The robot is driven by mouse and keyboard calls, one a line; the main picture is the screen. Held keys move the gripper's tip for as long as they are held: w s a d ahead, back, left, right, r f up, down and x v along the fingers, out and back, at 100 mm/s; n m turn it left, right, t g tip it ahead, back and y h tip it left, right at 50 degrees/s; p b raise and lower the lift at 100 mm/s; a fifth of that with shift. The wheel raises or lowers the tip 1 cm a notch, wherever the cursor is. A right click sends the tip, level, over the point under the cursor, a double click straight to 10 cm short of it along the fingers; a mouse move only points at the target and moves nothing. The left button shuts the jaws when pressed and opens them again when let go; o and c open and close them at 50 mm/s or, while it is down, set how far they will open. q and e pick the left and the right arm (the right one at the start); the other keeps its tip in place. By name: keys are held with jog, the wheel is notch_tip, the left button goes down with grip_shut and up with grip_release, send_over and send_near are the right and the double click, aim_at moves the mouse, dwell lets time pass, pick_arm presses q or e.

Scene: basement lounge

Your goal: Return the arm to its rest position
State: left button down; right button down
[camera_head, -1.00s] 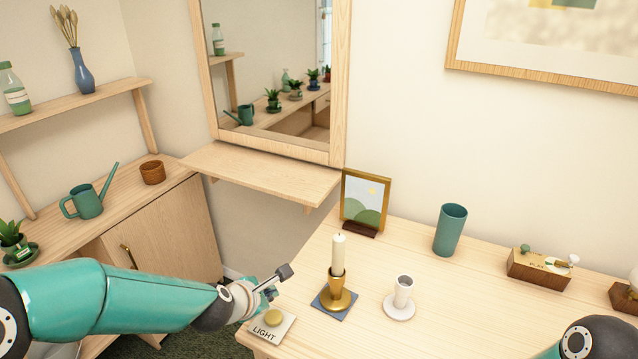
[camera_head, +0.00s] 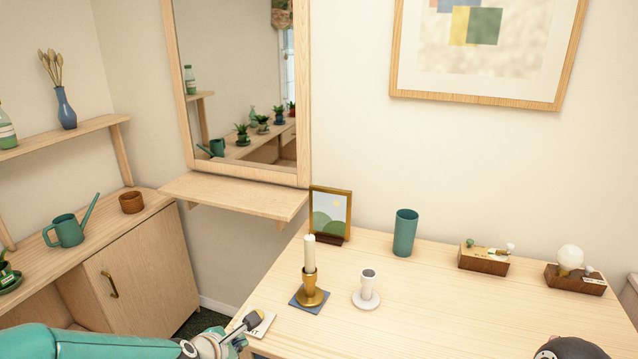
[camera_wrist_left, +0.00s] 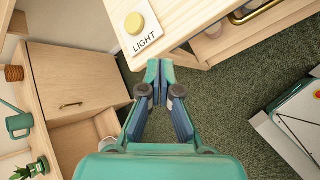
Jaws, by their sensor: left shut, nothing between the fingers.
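My left gripper (camera_head: 240,340) is low at the bottom of the head view, beside the table's front left corner. In the left wrist view the gripper (camera_wrist_left: 160,68) has its fingertips together with nothing between them, over the green carpet and just off the table edge. The white LIGHT plate (camera_head: 266,320) on the table is partly hidden by my left arm; in the left wrist view its yellow button (camera_wrist_left: 134,23) shows clearly. My right gripper is not in view; only a dark piece of my right arm shows at the bottom right.
On the table (camera_head: 440,310) stand a candle in a brass holder (camera_head: 309,289), a white holder (camera_head: 366,294), a framed picture (camera_head: 330,215), a teal cup (camera_head: 404,233) and wooden blocks (camera_head: 483,262). A cabinet (camera_head: 150,271) stands at the left. Carpet (camera_wrist_left: 225,110) lies below the gripper.

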pick_arm(q)
jog(key=s+f+m+g, duration=0.25)
jog(key=s+f, duration=0.35)
jog(key=f, duration=0.3)
jog(key=s+f+m+g, duration=0.1)
jog(key=s+f+g, duration=0.3)
jog(key=f, duration=0.6)
jog(key=s+d+f+m+g+h, duration=0.1)
jog(key=s+d+f+m, duration=0.1)
jog(key=s+m, duration=0.6)
jog(key=s+d+f+m+g, duration=0.1)
jog(key=s+f+m, duration=0.3)
jog(key=s+m, duration=0.4)
jog(key=shift+d+f+m+h, duration=0.4)
jog(key=shift+d+m, duration=0.25)
jog(key=shift+m, duration=0.7)
jog(key=shift+w, duration=0.1)
